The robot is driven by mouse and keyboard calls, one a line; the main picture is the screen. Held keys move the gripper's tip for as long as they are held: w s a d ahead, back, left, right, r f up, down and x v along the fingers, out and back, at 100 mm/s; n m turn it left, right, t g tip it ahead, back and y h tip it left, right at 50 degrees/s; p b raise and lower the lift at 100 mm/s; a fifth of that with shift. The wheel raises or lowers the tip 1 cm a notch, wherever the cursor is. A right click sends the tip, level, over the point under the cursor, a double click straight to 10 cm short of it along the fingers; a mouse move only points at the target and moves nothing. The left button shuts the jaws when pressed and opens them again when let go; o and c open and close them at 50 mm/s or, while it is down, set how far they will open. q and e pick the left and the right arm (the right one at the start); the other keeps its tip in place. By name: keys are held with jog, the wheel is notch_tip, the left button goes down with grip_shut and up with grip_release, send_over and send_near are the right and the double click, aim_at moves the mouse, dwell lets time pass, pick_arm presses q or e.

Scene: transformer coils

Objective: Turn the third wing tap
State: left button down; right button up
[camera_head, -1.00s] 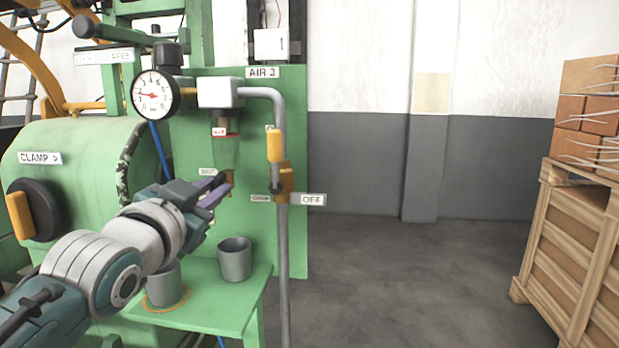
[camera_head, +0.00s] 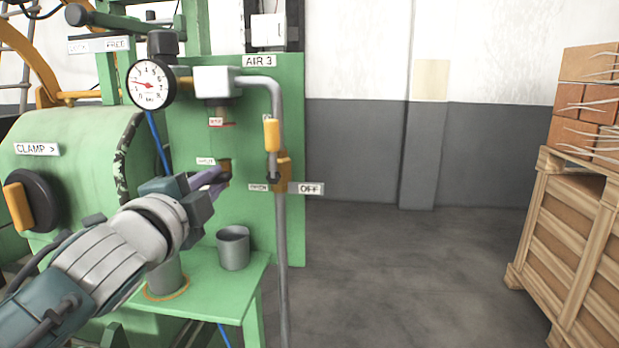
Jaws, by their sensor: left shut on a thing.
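The green panel marked AIR 3 (camera_head: 258,61) carries a filter unit with a white head (camera_head: 214,82). Below it is a small brass wing tap (camera_head: 224,167), beside a small white label (camera_head: 206,161). My left gripper (camera_head: 218,178) reaches in from the left, its purple fingers shut on the lower part of the wing tap. The fingers hide the tap's wings, so I cannot tell how far they are turned. My right gripper is not in view.
A grey pipe with a yellow-handled valve (camera_head: 272,136) and an OFF label (camera_head: 310,189) runs down right of the tap. A pressure gauge (camera_head: 151,84) is above left. A grey cup (camera_head: 233,248) stands on the green shelf below. Open floor lies right, before a wooden crate (camera_head: 570,225).

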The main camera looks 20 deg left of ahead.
pick_arm(q)
jog(key=shift+f+m, duration=0.1)
jog(key=shift+m, duration=1)
jog(key=c, duration=0.9)
grip_release()
jog(key=shift+o, duration=0.2)
jog(key=v, duration=1)
